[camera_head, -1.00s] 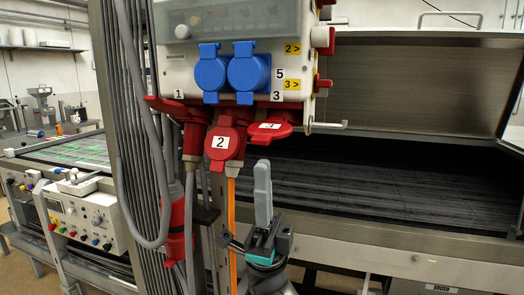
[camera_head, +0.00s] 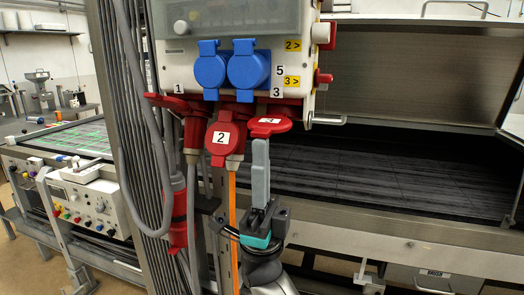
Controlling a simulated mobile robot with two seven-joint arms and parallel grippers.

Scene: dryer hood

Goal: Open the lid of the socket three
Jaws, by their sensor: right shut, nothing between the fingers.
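The lid of socket three (camera_head: 277,128) is a round red flap with a white "3" label, on the underside of the grey socket box. It tilts outward, its label facing mostly up. My right gripper (camera_head: 260,145) comes up from below with its grey fingers upright and shut, holding nothing. Its fingertips are just under the lid's front edge; I cannot tell whether they touch it. The socket body behind the lid is mostly hidden. My left gripper is not in view.
The red lid of socket two (camera_head: 225,140) hangs close on the left, with an orange cable (camera_head: 232,200) below it. Blue socket lids (camera_head: 249,66) are above. A red plug (camera_head: 181,215) and grey cables hang at left. The dark hood bed (camera_head: 390,185) lies behind at right.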

